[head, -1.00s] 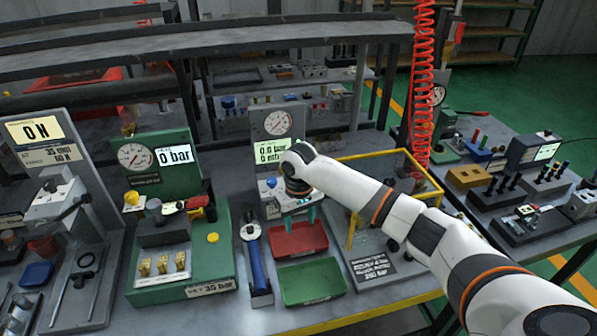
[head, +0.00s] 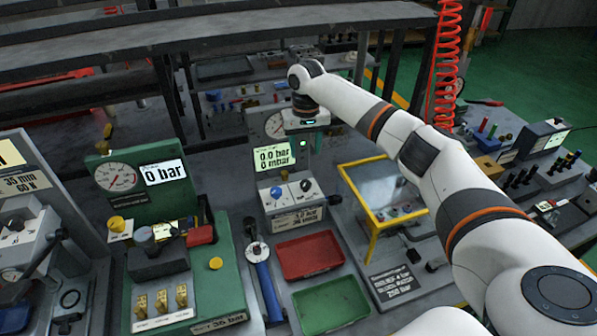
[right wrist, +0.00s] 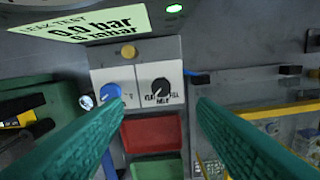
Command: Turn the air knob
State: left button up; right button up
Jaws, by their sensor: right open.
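The leak-test station has a sloped white panel with a blue knob (head: 276,192) on the left and a black knob (head: 306,185) on the right. In the right wrist view the blue knob (right wrist: 111,92) is partly covered by the left finger's tip. The black knob (right wrist: 161,88) shows between the fingers, with a scale and small lettering around it. I cannot tell which one is the air knob. My right gripper (head: 303,148) is open and empty, above and behind the panel, in front of the gauge. Its teal fingers (right wrist: 159,104) are spread wide. My left gripper is out of view.
The station's display (head: 274,157) reads 0.0 bar. A red tray (head: 310,256) and a green tray (head: 332,304) lie in front. A yellow-framed guard (head: 372,222) stands to the right, a green pressure station (head: 150,205) to the left. A blue-handled tool (head: 267,285) lies between.

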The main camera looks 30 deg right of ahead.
aim_at(306, 183)
jog(key=f, duration=0.2)
jog(key=s+f+p, duration=0.1)
jog(key=shift+s+f, duration=0.1)
jog(key=shift+f, duration=0.25)
jog(key=f, duration=0.4)
jog(key=f+p, duration=0.1)
jog(key=f, duration=0.1)
jog(key=shift+w+f, duration=0.1)
jog(key=shift+w, duration=0.15)
jog(key=shift+f, duration=0.65)
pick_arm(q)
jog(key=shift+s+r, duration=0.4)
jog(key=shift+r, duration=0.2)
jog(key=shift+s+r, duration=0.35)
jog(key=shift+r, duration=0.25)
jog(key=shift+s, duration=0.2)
pick_arm(e)
jog(key=shift+c, duration=0.5)
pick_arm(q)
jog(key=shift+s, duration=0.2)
pick_arm(e)
jog(key=c, duration=0.9)
